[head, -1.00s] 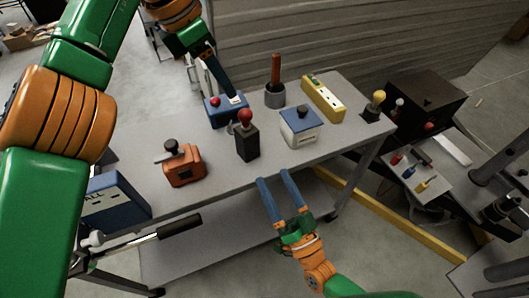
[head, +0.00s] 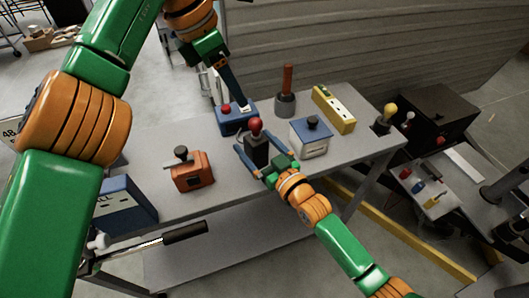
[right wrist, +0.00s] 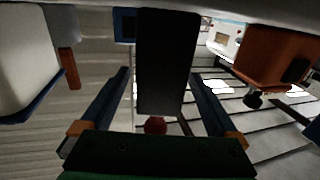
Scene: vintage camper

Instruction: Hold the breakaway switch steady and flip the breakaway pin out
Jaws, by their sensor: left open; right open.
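A black upright block with a red ball knob, seemingly the breakaway switch (head: 257,153), stands on the grey bench. Its red knob, perhaps the pin (head: 255,126), is on top. My right gripper (head: 254,148) is open, with one finger on each side of the block. In the right wrist view the block (right wrist: 165,60) hangs upside down between the fingers, with visible gaps, and the red knob (right wrist: 155,125) is below. My left gripper (head: 242,102) points down at the blue box with a red button (head: 234,122), behind the block. I cannot tell whether it touches.
An orange box with a black lever (head: 192,175) stands left on the bench (head: 225,185). A white-and-blue box with a black knob (head: 310,140) stands close on the right. A yellow strip (head: 333,110) and a wooden-handled thing in a grey cup (head: 286,95) are behind.

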